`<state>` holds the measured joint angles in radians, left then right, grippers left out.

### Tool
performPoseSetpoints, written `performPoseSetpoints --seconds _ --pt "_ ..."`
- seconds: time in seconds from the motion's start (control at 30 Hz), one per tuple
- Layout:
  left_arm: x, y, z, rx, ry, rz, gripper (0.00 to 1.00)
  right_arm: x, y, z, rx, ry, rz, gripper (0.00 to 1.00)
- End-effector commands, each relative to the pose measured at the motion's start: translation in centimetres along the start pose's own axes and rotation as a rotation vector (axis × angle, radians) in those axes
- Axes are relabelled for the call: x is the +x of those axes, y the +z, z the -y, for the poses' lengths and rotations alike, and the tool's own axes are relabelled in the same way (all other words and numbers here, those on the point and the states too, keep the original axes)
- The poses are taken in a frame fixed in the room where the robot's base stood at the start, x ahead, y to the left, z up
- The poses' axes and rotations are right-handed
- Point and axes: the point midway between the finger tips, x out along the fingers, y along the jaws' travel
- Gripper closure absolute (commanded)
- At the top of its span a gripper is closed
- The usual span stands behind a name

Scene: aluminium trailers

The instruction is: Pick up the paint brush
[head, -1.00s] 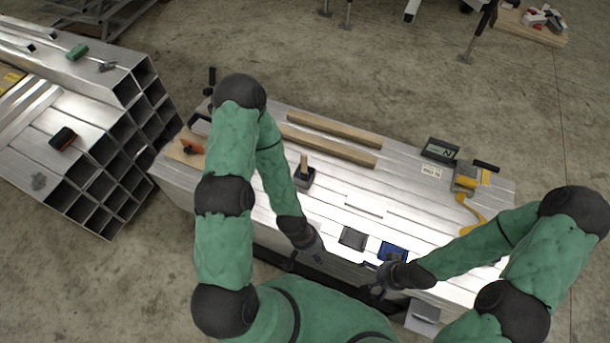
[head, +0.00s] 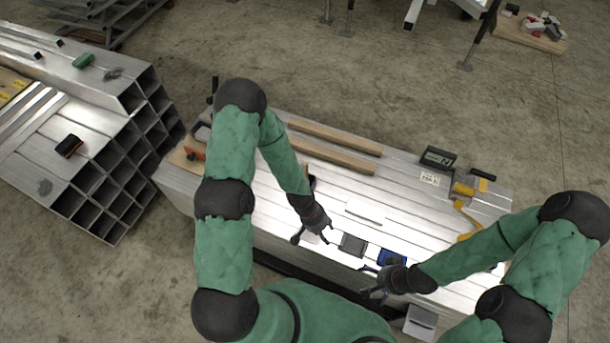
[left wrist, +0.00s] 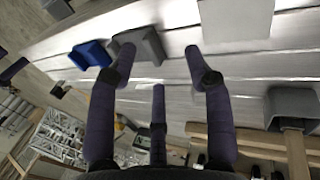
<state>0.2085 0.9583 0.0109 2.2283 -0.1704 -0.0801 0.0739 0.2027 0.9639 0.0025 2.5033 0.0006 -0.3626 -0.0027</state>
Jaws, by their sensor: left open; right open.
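A dark grey block with a wooden handle (left wrist: 290,108), which may be the paint brush, lies at the right of the left wrist view. In the head view my left arm mostly hides it; only a dark bit shows beside the forearm. My left gripper (head: 313,238) is open and empty over the front part of the metal bench, left of a small grey tray (head: 353,244). Its spread fingers also show in the left wrist view (left wrist: 175,70), apart from the block. My right gripper (head: 368,281) is open and empty at the bench's front edge, near a small blue tray (head: 391,258).
Two wooden bars (head: 335,136) lie along the back of the aluminium bench (head: 285,220). A digital display (head: 438,157) and yellow tools (head: 464,190) are at its right. An orange-handled tool (head: 195,154) lies at the left end. Stacked square tubes (head: 105,190) stand further left.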

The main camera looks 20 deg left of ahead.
Motion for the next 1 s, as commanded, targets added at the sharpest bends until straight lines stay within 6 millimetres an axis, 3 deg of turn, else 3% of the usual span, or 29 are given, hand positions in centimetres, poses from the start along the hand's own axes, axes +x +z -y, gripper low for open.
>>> performPoseSetpoints --seconds 0.03,0.17,0.3,0.5,0.67,1.0 --pt "-1.7 -2.7 0.0 0.022 -0.012 -0.007 0.49 -1.5 0.0 0.5 0.000 0.000 0.000 0.00" --pt "-4.8 -8.5 1.4 0.075 -0.069 0.001 0.49 -3.3 0.1 1.2 0.000 0.000 -0.001 0.00" --pt "-9.2 -14.4 3.8 0.112 -0.168 0.005 0.49 -5.2 0.2 1.9 0.000 0.000 0.000 0.00" --pt "-15.0 -19.9 7.0 0.121 -0.306 0.005 0.49 -6.8 0.2 2.4 0.000 0.000 0.000 0.00" --pt "-16.8 -21.5 8.2 0.116 -0.356 0.005 0.49 -7.1 0.3 2.5 0.000 0.000 0.000 0.00" --pt "-12.7 -21.7 9.9 0.115 -0.360 0.005 0.49 -6.2 0.2 2.2 0.000 0.000 0.000 0.00"
